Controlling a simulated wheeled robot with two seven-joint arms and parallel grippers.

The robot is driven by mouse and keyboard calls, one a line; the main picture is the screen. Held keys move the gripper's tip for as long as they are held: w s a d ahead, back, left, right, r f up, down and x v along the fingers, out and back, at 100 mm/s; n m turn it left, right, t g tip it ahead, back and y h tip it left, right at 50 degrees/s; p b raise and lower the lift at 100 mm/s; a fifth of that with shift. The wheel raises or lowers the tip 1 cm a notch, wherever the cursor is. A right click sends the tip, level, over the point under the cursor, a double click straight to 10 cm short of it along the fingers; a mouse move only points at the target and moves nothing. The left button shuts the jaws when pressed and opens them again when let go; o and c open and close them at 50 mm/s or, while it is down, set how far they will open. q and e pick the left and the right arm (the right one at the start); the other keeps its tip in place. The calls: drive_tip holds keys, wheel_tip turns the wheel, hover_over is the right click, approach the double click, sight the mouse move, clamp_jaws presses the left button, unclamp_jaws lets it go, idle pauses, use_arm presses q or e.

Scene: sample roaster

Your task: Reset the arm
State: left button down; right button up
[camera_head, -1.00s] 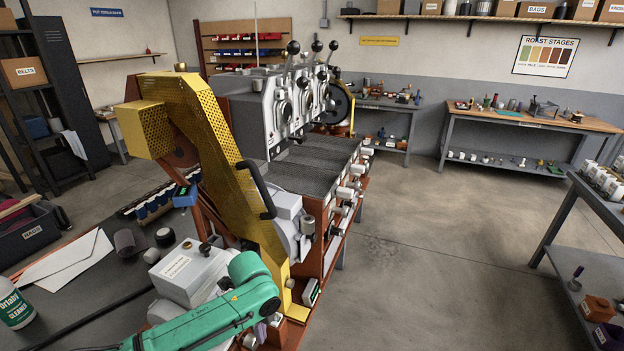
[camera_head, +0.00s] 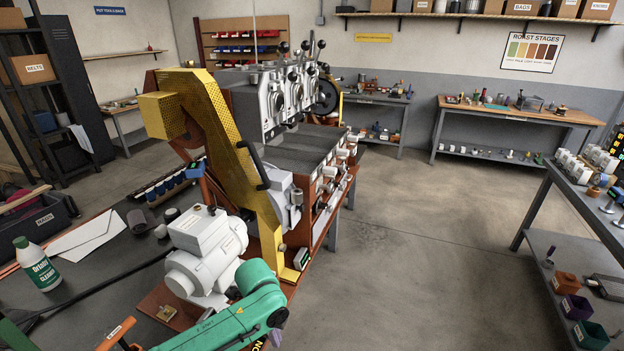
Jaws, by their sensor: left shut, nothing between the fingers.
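My green left arm (camera_head: 225,325) comes in at the bottom, its bent joint in front of the white motor. My left gripper (camera_head: 277,319) shows only as a small grey part beside this joint at the bottom edge. It is shut and holds nothing; most of it is hidden behind the arm or cut off. The roaster (camera_head: 276,105), with its yellow perforated guard (camera_head: 214,105) and white motor (camera_head: 207,250), stands just beyond the arm. I cannot tell whether the arm touches it. My right gripper is not in view.
A dark bench (camera_head: 95,290) at left carries a white cleaner bottle (camera_head: 37,264), paper sheets (camera_head: 85,235) and a black cable. A shelved bench (camera_head: 585,225) with small items stands at right. The concrete floor (camera_head: 420,230) between is clear.

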use_arm(q)
drive_tip(key=s+d+r+n+t+h, duration=0.1)
drive_tip(key=s+d+n+t+h, duration=0.15)
drive_tip(key=s+n, duration=0.45)
drive_tip(key=s+a+f+n+y, duration=0.1)
drive_tip(key=s+a+n+y, duration=0.1)
drive_tip(key=s+a+n, duration=0.5)
drive_tip(key=s+a+n+y, duration=0.1)
drive_tip(key=a+n, duration=0.5)
drive_tip(key=a, duration=0.4)
drive_tip(key=s+f+b, duration=0.3)
drive_tip(key=f+b, duration=0.3)
drive_tip(key=f, duration=2.4)
drive_tip(key=s+a+f+m+g+b, duration=0.1)
drive_tip(key=s+a+f+g+b, duration=0.1)
drive_tip(key=s+f, duration=1.3)
drive_tip(key=shift+s+a+f+b, duration=0.25)
drive_tip(key=shift+a+f+b, duration=0.4)
drive_tip(key=shift+b, duration=0.35)
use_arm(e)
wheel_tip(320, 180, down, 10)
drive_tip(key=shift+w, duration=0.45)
